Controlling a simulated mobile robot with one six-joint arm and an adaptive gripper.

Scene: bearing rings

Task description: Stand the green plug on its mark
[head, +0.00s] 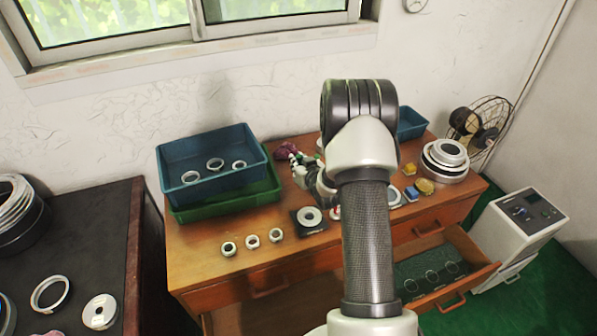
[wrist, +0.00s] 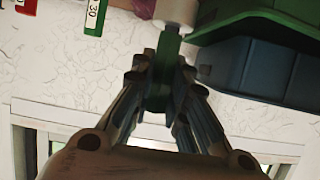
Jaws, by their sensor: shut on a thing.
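The green plug (wrist: 163,75) is between the fingers of my gripper (wrist: 165,85) in the wrist view. My gripper is shut on it. A pale cylindrical piece (wrist: 176,12) is at the plug's far end; I cannot tell whether it is part of the plug or another thing. In the head view my gripper (head: 299,168) is above the back middle of the wooden table (head: 210,255), right of the trays. The plug is too small to make out clearly there. I cannot pick out its mark in either view.
A blue bin (head: 163,167) with rings sits on a green tray (head: 185,213) at left. Several rings (head: 252,242) and a black plate with a white ring (head: 309,217) lie in front. A crumpled purple thing (head: 286,150) is beside my gripper. A drawer (head: 465,282) stands open.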

